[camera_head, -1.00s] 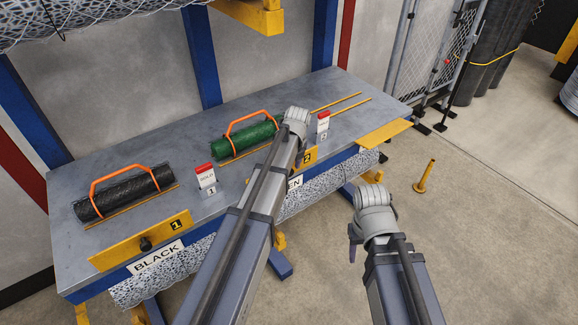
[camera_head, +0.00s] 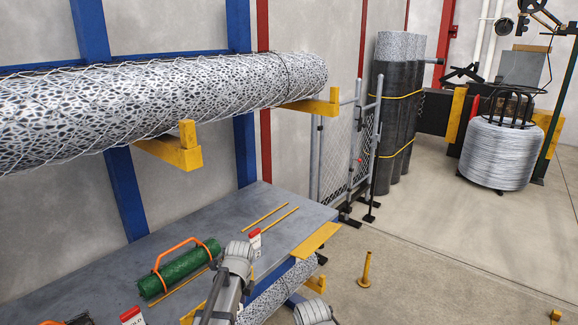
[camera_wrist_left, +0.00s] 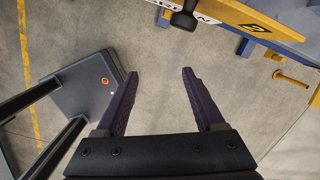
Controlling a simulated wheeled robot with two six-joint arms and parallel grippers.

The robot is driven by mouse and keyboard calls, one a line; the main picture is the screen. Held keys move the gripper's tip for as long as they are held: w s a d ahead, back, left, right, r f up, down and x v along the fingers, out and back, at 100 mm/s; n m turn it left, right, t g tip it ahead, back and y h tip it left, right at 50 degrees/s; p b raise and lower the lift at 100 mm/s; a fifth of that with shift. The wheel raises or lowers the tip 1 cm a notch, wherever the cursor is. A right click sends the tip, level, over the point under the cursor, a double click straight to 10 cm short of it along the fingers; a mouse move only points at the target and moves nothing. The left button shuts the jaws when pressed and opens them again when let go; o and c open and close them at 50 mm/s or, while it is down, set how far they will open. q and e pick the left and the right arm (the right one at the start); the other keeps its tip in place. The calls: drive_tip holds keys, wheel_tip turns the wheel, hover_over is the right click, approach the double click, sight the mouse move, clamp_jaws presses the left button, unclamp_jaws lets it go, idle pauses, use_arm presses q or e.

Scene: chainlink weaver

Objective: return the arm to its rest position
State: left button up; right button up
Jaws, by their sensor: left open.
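In the wrist view my left gripper (camera_wrist_left: 160,73) is open. Its two dark fingers stand wide apart with only bare concrete floor between them. In the head view the grey wrist of my left arm is at the bottom centre, in front of the workbench (camera_head: 110,284); its fingers cannot be made out there. The grey wrist of my right arm shows at the bottom edge, to the right of the left one, and its fingers are out of frame.
A green mesh roll (camera_head: 185,272) with an orange handle lies on the bench. A large mesh roll (camera_head: 200,95) rests on yellow brackets above it. A yellow post (camera_head: 365,269) stands on the floor. A wire coil (camera_head: 498,155) stands far right.

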use_arm(q)
drive_tip(key=s+d+n, duration=0.5)
drive_tip(key=s+n, duration=0.3)
drive_tip(key=s, duration=0.2)
drive_tip(key=s+d+n+g, duration=0.1)
drive_tip(key=s+d+n, duration=0.4)
drive_tip(key=s+n, duration=0.4)
drive_tip(key=shift+s+d, duration=0.2)
drive_tip(key=shift+s, duration=0.55)
